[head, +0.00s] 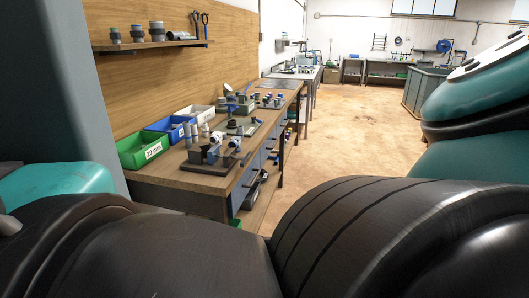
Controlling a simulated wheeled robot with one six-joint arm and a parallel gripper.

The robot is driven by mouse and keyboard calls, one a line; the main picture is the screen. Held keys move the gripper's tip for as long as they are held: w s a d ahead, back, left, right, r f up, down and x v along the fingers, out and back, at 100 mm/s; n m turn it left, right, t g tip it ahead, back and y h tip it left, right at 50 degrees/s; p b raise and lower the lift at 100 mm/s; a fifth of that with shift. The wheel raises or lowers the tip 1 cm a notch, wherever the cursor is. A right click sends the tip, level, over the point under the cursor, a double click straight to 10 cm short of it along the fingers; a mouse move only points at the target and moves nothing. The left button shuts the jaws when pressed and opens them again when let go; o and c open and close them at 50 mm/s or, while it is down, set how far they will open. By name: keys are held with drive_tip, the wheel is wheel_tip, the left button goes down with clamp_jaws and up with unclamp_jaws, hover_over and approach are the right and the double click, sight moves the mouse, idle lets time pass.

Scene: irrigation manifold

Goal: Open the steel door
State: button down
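I cannot make out a steel door in the head view. Blue-grey fronts (247,188) show under the workbench at the left, but I cannot tell whether any of them is a steel door. My gripper is not in view. My own black and teal arm links fill the foreground and the right side, and they hide the near floor and part of the room.
The wooden workbench (206,180) carries a green bin (140,150), a blue bin (172,131), a white bin (197,113) and several metal fittings. A shelf (150,45) hangs above. The brown floor (365,135) is clear toward the back benches. A grey tank (423,88) stands at right.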

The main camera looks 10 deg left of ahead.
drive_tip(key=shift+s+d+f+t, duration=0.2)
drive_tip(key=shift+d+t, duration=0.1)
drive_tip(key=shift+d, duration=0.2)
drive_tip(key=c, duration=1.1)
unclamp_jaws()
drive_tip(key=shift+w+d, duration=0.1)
